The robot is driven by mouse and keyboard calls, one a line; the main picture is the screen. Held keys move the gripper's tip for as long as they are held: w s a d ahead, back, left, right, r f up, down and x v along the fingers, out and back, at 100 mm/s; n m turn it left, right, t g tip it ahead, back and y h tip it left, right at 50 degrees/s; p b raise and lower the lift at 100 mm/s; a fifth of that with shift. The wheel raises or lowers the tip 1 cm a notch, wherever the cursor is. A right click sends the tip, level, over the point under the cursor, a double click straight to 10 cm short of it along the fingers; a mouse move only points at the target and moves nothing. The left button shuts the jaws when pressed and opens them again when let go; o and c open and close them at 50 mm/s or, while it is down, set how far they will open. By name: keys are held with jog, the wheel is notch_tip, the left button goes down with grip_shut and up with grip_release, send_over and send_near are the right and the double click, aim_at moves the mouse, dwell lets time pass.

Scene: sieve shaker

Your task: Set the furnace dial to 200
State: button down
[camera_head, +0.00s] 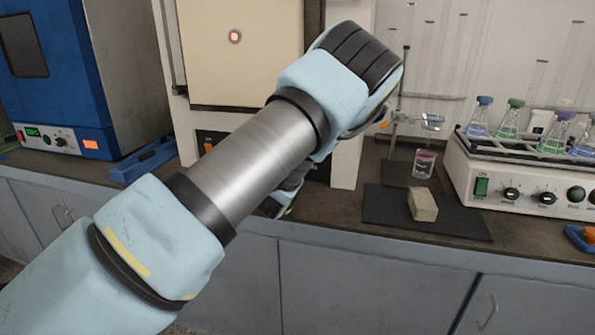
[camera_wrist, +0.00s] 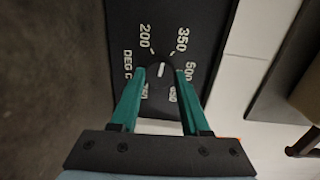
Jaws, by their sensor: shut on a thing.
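The furnace (camera_head: 240,60) is a beige box with a red light on its door, partly hidden behind my arm in the head view. The wrist view shows its black dial panel (camera_wrist: 170,18) with printed numbers, among them 200 at upper left, 350 at upper right and 500 at right. The dial (camera_wrist: 161,71) is a dark knob with a white line, which stands upright in the picture, between the directions of 200 and 350. My gripper (camera_wrist: 162,73) is shut on the dial, its teal fingers on either side. In the head view my arm hides the dial.
A blue oven (camera_head: 75,75) stands at left. On the right are a dark mat (camera_head: 455,222) with a pale block (camera_head: 422,204), a small beaker (camera_head: 423,164) and a white shaker (camera_head: 520,185) carrying several flasks. The counter edge runs below.

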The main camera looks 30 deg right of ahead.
jog(key=n+b, duration=0.1)
jog(key=n, duration=0.1)
jog(key=n+b, duration=0.2)
jog(key=shift+w+a+f, duration=0.1)
jog(key=shift+a+f, duration=0.05)
jog(key=shift+n+g+h+b, duration=0.3)
jog(key=shift+n+b, duration=1)
jog(key=shift+n, duration=0.3)
jog(key=shift+c, duration=1.9)
grip_release()
jog(key=b+v, duration=0.2)
jog(key=v, duration=0.8)
jog(key=shift+s+a, duration=0.2)
jog(key=shift+s, duration=0.1)
